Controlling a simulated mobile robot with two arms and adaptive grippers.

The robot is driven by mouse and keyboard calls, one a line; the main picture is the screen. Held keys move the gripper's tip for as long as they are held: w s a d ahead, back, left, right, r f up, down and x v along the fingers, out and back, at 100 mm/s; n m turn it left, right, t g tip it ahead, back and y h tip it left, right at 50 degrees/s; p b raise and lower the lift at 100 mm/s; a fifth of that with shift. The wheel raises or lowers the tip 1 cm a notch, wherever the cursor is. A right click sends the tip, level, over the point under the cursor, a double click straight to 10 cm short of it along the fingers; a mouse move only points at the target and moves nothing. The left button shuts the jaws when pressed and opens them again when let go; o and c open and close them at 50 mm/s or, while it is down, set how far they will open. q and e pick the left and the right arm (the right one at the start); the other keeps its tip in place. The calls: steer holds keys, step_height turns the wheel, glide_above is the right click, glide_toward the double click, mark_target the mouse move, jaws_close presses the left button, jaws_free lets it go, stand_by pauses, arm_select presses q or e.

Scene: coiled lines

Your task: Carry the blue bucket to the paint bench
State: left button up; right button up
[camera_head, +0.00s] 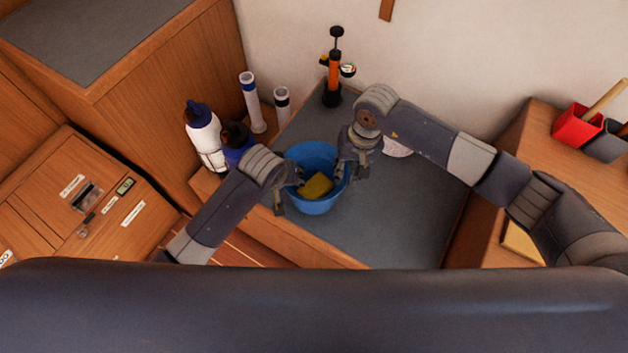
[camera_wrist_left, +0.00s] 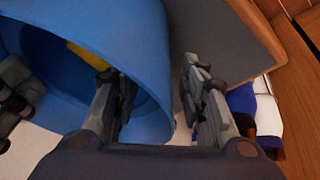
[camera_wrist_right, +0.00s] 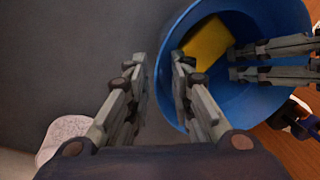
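The blue bucket (camera_head: 316,153) stands upright on a dark grey bench top (camera_head: 400,215), with a yellow sponge (camera_head: 317,186) inside. My left gripper (camera_head: 288,192) is at its left side. In the left wrist view, its open fingers (camera_wrist_left: 155,90) straddle the bucket wall (camera_wrist_left: 120,30), one inside and one outside. My right gripper (camera_head: 353,165) is at the right side. In the right wrist view, its open fingers (camera_wrist_right: 160,70) also straddle the rim. No label shows which surface is the paint bench.
A wooden bench at the right (camera_head: 545,150) carries a red pot (camera_head: 574,125) and a grey pot (camera_head: 605,143). White (camera_head: 205,135) and dark blue (camera_head: 236,145) bottles stand left of the bucket. An orange pump (camera_head: 333,75) stands behind. The grey top is clear at front right.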

arm_select(q)
jaws_close()
arm_select(e)
jaws_close()
arm_select(q)
steer(key=shift+r, duration=0.1)
arm_select(e)
steer(key=shift+r, duration=0.15)
